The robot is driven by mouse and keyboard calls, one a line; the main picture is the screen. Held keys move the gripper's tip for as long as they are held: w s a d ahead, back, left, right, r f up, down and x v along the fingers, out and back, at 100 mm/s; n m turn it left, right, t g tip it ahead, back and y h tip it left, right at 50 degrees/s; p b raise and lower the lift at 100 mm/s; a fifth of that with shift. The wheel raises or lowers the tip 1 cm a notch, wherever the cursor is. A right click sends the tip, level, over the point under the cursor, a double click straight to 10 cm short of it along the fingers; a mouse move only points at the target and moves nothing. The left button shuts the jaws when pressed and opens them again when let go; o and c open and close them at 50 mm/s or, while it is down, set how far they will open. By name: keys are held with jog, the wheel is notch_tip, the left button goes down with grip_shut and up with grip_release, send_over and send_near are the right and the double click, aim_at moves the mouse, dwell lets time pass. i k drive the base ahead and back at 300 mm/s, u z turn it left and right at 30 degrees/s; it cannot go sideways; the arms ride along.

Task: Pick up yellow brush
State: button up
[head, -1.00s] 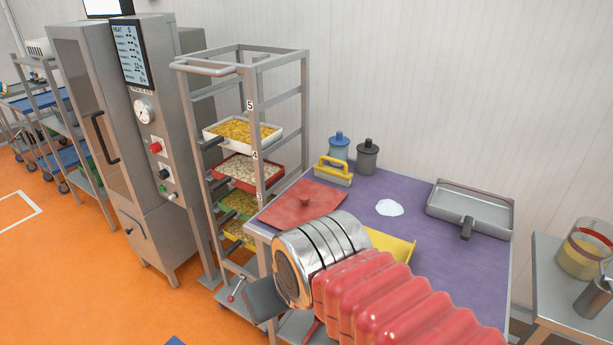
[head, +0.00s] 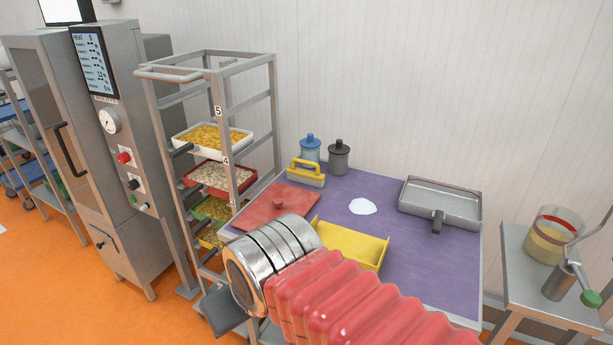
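The yellow brush (head: 306,171) has a yellow handle loop over a pale bristle block. It stands at the back left of the purple table top (head: 425,255), in front of two lidded jars. My arm, with a red ribbed sleeve and a steel wrist, reaches in from the lower right, in front of the table. My gripper (head: 222,312) shows only as a dark grey part at the wrist's lower left, well apart from the brush. Its fingertips cannot be made out, so its opening is unclear.
Blue (head: 310,149) and grey (head: 339,157) jars stand behind the brush. A tray rack (head: 225,140) stands left.

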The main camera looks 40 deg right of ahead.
aim_at(316, 179)
jog(key=z, duration=0.05)
jog(key=i, duration=1)
jog(key=u, duration=0.1)
